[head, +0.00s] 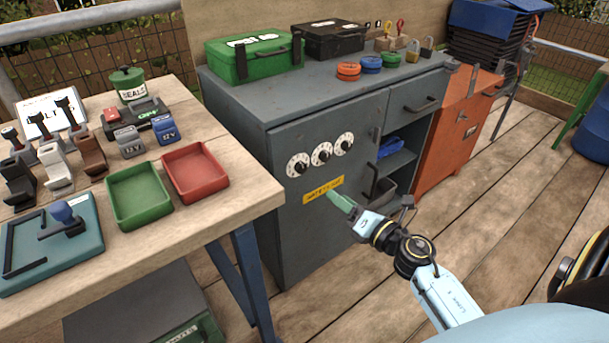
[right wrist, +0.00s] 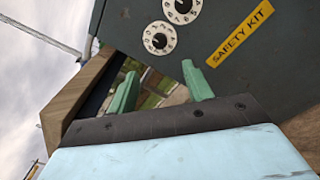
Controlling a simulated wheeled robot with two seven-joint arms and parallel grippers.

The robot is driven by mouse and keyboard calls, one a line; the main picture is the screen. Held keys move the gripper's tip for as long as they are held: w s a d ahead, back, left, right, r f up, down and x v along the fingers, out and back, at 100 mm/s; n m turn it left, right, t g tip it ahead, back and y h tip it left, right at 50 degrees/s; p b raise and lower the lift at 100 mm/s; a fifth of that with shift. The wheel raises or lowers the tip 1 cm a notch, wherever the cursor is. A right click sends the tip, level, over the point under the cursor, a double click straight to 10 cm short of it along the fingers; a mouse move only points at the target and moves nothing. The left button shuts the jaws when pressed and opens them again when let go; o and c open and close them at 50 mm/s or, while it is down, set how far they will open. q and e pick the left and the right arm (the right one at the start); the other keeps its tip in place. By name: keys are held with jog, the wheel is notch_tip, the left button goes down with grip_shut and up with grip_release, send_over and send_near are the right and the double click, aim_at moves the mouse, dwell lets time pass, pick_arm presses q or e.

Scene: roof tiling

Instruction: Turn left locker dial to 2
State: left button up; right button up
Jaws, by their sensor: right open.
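The grey locker door (head: 352,190) carries three white round dials with black knobs in a slanting row. The left dial (head: 298,165) is nearest the door's left edge, beside the middle dial (head: 321,153) and the right dial (head: 344,144). Their settings are too small to read. My right gripper (head: 340,201), with green fingers, is open and empty, in front of the door below the dials, near the yellow label (head: 316,192). In the right wrist view the left dial (right wrist: 160,38) shows beyond the open fingers, with part of another dial (right wrist: 182,8). My left gripper is out of view.
A wooden table (head: 255,190) with a green tray (head: 139,194) and a red tray (head: 195,172) stands left of the locker. The locker top holds a green case (head: 250,60) and a black case (head: 328,40). An orange cabinet (head: 452,135) stands right.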

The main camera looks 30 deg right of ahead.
send_near(303, 169)
jog(key=w, duration=0.5)
jog(key=w+a+b, duration=0.1)
jog(key=w, duration=0.1)
jog(key=shift+w+f, duration=0.15)
jog(key=shift+w, duration=0.1)
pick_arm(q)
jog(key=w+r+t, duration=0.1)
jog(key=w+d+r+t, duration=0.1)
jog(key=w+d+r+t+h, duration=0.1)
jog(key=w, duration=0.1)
pick_arm(e)
jog(key=shift+w, duration=0.4)
jog(key=c, duration=1)
